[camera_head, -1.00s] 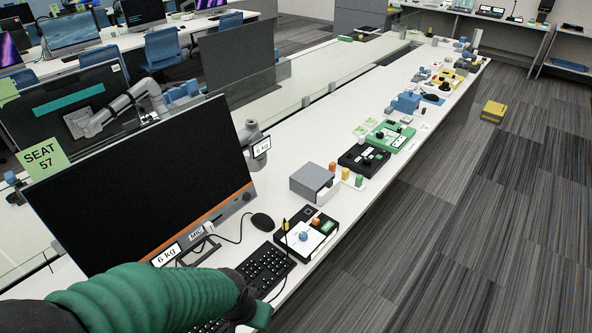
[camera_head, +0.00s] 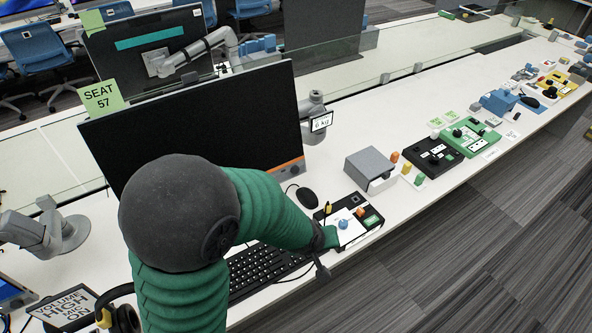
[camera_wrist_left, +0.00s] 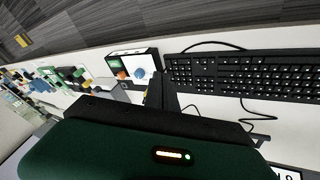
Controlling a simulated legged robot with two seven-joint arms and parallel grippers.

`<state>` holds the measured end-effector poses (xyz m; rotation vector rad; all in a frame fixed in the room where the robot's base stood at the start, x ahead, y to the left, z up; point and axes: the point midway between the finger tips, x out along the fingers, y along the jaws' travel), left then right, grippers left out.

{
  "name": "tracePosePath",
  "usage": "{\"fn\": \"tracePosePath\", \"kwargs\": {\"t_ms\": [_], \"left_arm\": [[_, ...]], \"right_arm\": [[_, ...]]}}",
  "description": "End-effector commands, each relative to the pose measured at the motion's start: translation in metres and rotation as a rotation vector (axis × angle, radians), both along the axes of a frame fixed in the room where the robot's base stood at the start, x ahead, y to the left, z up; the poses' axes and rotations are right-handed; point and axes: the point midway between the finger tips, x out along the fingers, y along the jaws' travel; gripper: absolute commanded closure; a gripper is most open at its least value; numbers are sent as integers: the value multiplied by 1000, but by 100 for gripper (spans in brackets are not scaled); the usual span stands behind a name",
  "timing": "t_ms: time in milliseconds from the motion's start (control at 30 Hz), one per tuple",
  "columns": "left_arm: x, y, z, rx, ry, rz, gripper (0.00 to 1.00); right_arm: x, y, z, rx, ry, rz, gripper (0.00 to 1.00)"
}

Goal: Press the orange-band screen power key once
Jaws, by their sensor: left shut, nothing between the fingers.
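The large dark screen (camera_head: 215,112) has an orange band (camera_head: 284,168) along its lower edge. My left arm hides most of the band, but its right end shows. A small dark round spot (camera_head: 295,170) on that end may be the power key; it is too small to be sure. My left gripper (camera_head: 322,268) is shut and empty, in front of the screen near the right end of the keyboard, apart from the band. Its dark fingers (camera_wrist_left: 162,96) show in the left wrist view, where the orange band cannot be made out. My right gripper is not in view.
A black keyboard (camera_head: 255,272) lies below the arm. A control box (camera_head: 364,219) with a blue knob (camera_head: 343,224) stands right beside the gripper. A mouse (camera_head: 307,197) and a grey box (camera_head: 369,164) are behind it. A headset (camera_head: 124,318) is at lower left.

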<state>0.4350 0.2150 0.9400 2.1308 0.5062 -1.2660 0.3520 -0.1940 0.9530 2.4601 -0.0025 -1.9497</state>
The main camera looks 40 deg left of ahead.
Motion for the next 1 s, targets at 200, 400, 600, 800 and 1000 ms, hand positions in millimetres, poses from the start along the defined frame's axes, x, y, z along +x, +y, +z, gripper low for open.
{"fn": "tracePosePath", "kwargs": {"t_ms": [200, 400, 600, 800, 1000], "left_arm": [[93, 56, -2, -562, -438, 917, 100], [123, 95, 10, -1020, -717, 1308, 100], [127, 103, 15, -1137, -775, 1370, 100], [127, 103, 15, -1134, -772, 1369, 100], [132, 114, 11, -1131, -773, 1369, 100]], "right_arm": [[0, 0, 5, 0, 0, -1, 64], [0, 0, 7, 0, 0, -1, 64], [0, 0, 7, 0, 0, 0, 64], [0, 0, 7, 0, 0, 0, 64], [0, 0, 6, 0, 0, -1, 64]]}}
